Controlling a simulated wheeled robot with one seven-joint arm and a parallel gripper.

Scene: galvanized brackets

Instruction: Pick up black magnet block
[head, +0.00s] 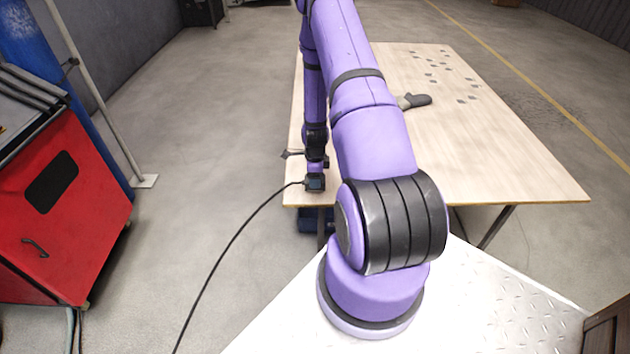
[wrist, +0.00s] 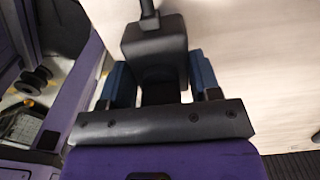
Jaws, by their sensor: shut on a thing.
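The black magnet block (wrist: 155,45) is a dark, boxy piece with a cable stub at its far end. It sits between the two blue fingers of my gripper (wrist: 160,78) in the wrist view. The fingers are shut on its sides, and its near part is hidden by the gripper. In the head view my gripper (head: 315,182) is low at the near left corner of the table (head: 500,160). The block is hard to make out there, and I cannot tell whether it touches the tabletop.
A black cable (head: 237,237) runs from the gripper area down to the floor. A red cabinet (head: 65,195) stands at left. The table's right side is clear.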

